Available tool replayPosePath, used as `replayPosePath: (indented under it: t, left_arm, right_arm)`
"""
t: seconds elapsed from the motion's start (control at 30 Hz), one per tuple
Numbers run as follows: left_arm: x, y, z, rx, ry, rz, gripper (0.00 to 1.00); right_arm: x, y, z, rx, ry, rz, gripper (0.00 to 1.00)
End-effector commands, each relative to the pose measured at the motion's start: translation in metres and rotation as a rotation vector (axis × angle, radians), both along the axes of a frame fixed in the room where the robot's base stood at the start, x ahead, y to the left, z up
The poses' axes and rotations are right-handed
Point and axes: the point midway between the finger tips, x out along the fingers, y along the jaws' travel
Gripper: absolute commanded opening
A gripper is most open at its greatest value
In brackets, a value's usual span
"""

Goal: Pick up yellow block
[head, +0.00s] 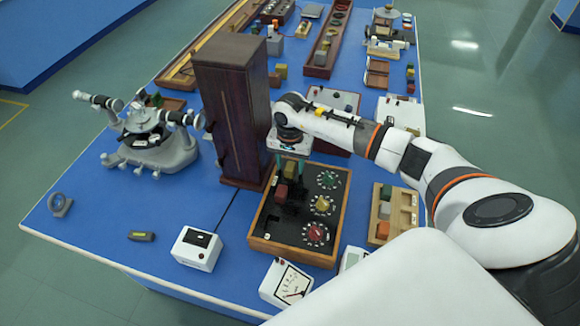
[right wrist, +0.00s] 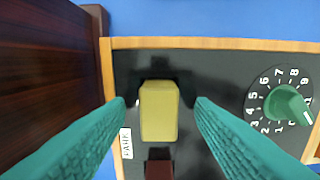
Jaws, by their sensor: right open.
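The yellow block (head: 290,170) stands on the black top of a wooden-framed dial box (head: 262,243). In the right wrist view the yellow block (right wrist: 159,112) shows between the two teal fingers of my right gripper (right wrist: 159,102), with a gap on each side. In the head view my right gripper (head: 290,163) points down at the block from above. It is open and holds nothing. A dark red block (head: 281,192) sits just in front of the yellow one; it also shows at the lower edge of the right wrist view (right wrist: 159,168). My left gripper is not in view.
A tall dark wooden cabinet (head: 232,110) stands close left of the dial box. Green, yellow and red dials (head: 322,204) lie to the right. A wooden tray with small blocks (head: 410,213) is further right. A grey spectrometer (head: 150,140) stands at left; the blue tabletop between is mostly clear.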

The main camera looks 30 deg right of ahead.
Motion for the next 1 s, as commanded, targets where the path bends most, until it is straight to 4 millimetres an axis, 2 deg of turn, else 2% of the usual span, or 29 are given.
replayPosePath:
  t: [0.23, 0.53, 0.83, 1.0]
  left_arm:
    - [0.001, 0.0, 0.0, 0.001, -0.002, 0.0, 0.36]
    - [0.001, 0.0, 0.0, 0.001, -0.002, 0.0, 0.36]
    - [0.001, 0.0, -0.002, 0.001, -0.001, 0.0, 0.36]
    - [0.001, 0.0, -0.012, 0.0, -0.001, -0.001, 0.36]
  right_arm:
    - [0.0, 0.0, -0.002, 0.0, -0.001, 0.0, 0.49]
    - [0.0, 0.0, -0.002, 0.0, -0.001, -0.001, 0.01]
    - [0.001, 0.0, 0.003, 0.0, -0.003, -0.001, 0.01]
    - [0.002, -0.001, 0.029, -0.001, -0.008, 0.001, 0.01]
